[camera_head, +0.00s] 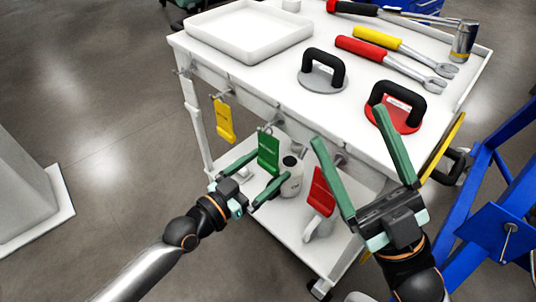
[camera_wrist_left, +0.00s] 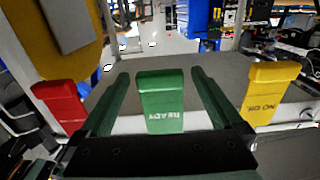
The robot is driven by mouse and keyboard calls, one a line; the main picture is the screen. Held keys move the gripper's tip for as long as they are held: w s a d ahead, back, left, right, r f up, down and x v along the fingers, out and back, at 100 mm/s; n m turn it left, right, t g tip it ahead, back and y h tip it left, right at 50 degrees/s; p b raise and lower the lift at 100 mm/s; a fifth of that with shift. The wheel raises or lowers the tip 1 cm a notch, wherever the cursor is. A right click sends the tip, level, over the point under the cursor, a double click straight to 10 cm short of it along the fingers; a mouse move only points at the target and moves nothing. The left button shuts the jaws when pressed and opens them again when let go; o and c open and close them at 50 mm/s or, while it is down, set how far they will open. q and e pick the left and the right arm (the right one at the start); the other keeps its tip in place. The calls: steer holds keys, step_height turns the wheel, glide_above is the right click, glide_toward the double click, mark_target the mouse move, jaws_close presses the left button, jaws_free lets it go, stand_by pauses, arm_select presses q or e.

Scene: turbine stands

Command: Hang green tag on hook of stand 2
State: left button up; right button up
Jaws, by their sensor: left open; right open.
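The green tag (camera_head: 268,153) hangs from a hook on the near side of the white cart. My left gripper (camera_head: 264,168) is open with its fingers on either side of the tag. In the left wrist view the green tag (camera_wrist_left: 161,102) stands between the two open fingers, with a visible gap at each side. My right gripper (camera_head: 349,124) is open and empty, in front of the cart's right part. I cannot identify stand 2 or its hook for certain.
A yellow tag (camera_head: 224,120) and a red tag (camera_head: 320,192) hang on either side of the green one. A white canister (camera_head: 291,180) stands on the lower shelf. The cart top (camera_head: 270,88) bears a tray, suction lifters and tools. A blue frame (camera_head: 500,228) stands at right.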

stand_by(0.8)
arm_select(q)
jaws_close()
stand_by(0.6)
